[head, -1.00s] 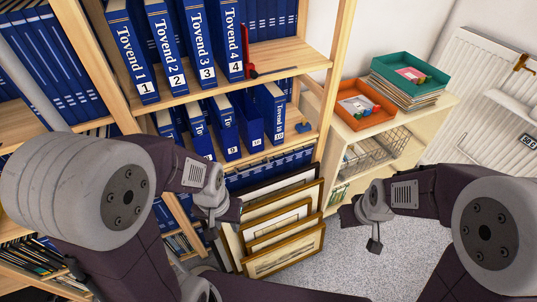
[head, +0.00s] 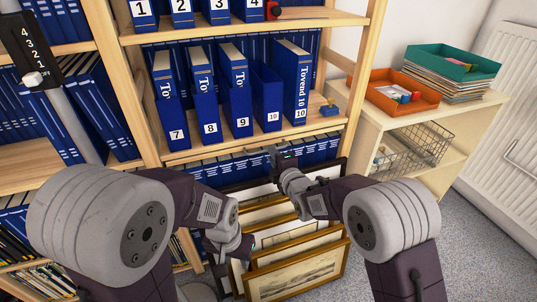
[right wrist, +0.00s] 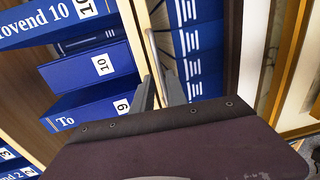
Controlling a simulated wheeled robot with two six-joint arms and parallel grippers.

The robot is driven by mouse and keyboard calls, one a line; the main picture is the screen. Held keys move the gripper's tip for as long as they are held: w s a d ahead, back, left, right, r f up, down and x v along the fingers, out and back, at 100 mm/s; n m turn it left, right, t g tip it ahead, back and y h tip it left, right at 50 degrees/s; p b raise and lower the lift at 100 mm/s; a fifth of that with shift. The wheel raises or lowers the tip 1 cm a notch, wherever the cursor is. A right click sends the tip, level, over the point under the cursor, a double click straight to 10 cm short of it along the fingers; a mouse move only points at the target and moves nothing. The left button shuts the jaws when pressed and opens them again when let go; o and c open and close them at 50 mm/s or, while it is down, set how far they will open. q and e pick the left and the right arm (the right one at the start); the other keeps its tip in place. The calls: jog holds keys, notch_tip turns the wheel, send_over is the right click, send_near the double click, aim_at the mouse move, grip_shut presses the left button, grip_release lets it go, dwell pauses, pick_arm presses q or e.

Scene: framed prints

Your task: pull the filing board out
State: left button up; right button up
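No thing in view is clearly marked as the filing board. Upright blue binders and files stand on the middle shelf, numbered 7 (head: 172,98), 8 (head: 205,98), 9 (head: 237,95), a plain shorter 10 (head: 267,98) and Tovend 10 (head: 295,90). The two marked 10 also show in the right wrist view, the plain one (right wrist: 100,66) below Tovend 10 (right wrist: 60,22).
Framed prints (head: 297,278) lean in a stack below the shelves. More blue binders (head: 230,170) fill the lower shelf. A blue-and-yellow stamp (head: 329,109) stands right of Tovend 10. A low cabinet at right holds an orange tray (head: 385,104), a teal tray (head: 440,62) and wire baskets (head: 415,145).

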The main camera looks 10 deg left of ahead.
jog(key=x, duration=0.5)
jog(key=shift+a+f+b, duration=0.1)
jog(key=shift+b, duration=0.3)
grip_shut()
jog(key=shift+f, duration=0.1)
dwell(0.9)
